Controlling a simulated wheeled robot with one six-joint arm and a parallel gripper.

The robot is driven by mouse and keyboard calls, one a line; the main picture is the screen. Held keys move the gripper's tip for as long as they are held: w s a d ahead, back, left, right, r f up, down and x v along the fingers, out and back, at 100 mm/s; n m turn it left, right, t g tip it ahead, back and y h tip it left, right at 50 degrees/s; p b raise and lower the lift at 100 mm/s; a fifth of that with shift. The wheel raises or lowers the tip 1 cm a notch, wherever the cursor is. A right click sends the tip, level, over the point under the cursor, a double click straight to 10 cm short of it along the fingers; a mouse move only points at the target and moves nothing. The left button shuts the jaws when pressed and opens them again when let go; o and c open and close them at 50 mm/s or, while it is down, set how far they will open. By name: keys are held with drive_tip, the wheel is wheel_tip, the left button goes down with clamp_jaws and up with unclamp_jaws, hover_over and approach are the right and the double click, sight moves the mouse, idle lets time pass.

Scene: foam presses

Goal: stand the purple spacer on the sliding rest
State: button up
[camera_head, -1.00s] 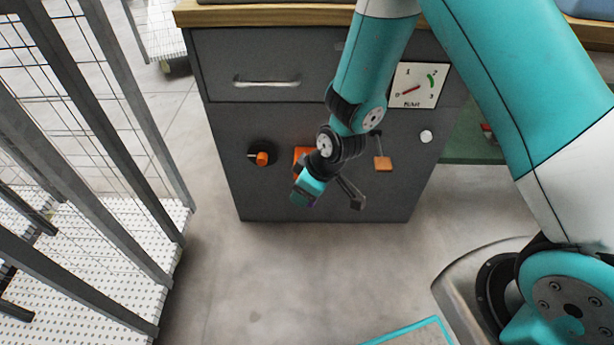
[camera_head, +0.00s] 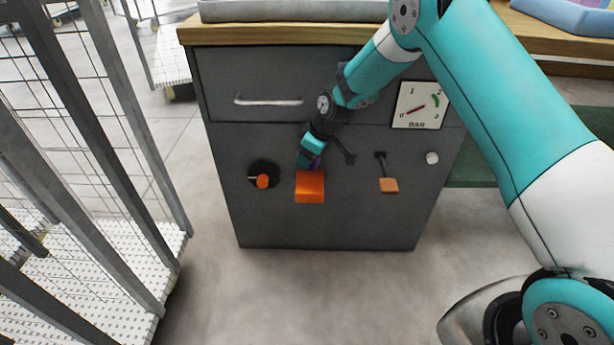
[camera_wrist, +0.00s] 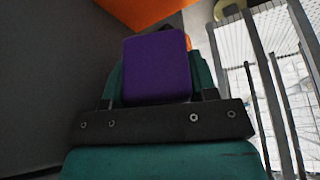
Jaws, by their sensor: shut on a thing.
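The purple spacer (camera_wrist: 157,68) is held between the two teal fingers of my gripper (camera_wrist: 158,85) in the wrist view. In the head view only a small purple edge (camera_head: 317,162) shows beside my gripper (camera_head: 309,160). My gripper is shut on the spacer, in front of the grey cabinet and just above an orange block (camera_head: 310,188) on its front. This block may be the sliding rest; I cannot be sure. I cannot tell whether spacer and block touch.
The grey cabinet (camera_head: 330,225) also bears an orange-tipped knob (camera_head: 263,181) on the left, a lever with an orange pad (camera_head: 388,185), a white button (camera_head: 432,158), a gauge (camera_head: 419,105) and a drawer handle (camera_head: 268,101). A mesh cage (camera_head: 130,150) stands left. The floor in front is clear.

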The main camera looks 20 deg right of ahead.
sight(304, 180)
wheel_tip(304, 180, down, 7)
drive_tip(key=shift+r+b, duration=0.2)
drive_tip(key=shift+b, duration=1)
drive_tip(key=shift+w+r, duration=0.1)
drive_tip(key=shift+r, duration=0.05)
drive_tip(key=o, duration=0.7)
